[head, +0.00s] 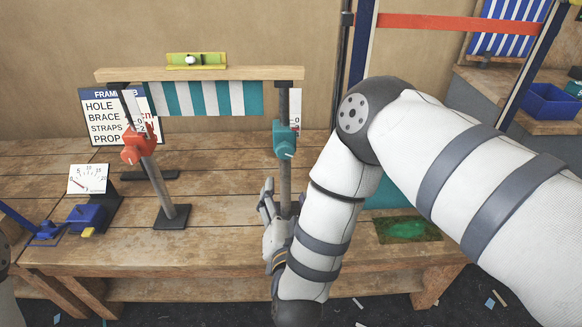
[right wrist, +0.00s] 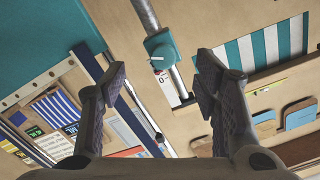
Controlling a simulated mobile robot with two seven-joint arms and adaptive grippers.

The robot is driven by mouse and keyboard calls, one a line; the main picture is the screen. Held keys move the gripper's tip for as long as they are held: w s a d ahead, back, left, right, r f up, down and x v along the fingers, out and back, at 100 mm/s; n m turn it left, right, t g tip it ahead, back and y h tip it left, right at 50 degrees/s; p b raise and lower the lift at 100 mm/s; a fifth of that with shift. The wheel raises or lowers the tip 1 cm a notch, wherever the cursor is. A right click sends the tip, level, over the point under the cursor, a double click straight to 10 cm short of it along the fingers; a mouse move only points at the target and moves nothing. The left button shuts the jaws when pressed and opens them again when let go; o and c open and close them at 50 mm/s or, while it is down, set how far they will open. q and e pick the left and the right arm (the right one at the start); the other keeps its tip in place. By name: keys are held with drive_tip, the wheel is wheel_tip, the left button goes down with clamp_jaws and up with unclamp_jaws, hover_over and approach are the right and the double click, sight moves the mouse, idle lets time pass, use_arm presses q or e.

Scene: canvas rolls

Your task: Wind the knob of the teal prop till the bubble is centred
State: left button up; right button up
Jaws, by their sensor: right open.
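The teal prop (head: 286,139) is a collar on an upright metal post under the right end of a wooden beam (head: 250,73). A small pale part shows on its front; the knob's detail is too small to tell. The yellow-green level (head: 213,60) lies on the beam, its bubble (head: 190,60) looking a little left of the middle. My right gripper (head: 268,192) is open and empty, below and left of the teal collar. In the right wrist view the collar (right wrist: 161,45) lies beyond and between the spread fingertips (right wrist: 160,78), apart from them. My left gripper is out of view.
A red-collared prop (head: 138,145) stands left on a tilted post. A teal-striped canvas (head: 205,98) hangs under the beam. A dial gauge (head: 88,179) and blue clamp (head: 86,216) sit at the left. A green item (head: 408,229) lies right on the bench.

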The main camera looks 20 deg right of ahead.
sight(285, 154)
drive_tip(key=shift+m+t+h, duration=0.4)
drive_tip(key=x, duration=0.8)
drive_tip(key=r+b+x, duration=0.1)
drive_tip(key=x, duration=0.3)
drive_tip(key=shift+r, duration=0.1)
drive_tip(key=shift+w+d+r, duration=0.1)
drive_tip(key=shift+w+d, duration=0.1)
drive_tip(key=shift+w, duration=0.35)
drive_tip(key=c, duration=1.2)
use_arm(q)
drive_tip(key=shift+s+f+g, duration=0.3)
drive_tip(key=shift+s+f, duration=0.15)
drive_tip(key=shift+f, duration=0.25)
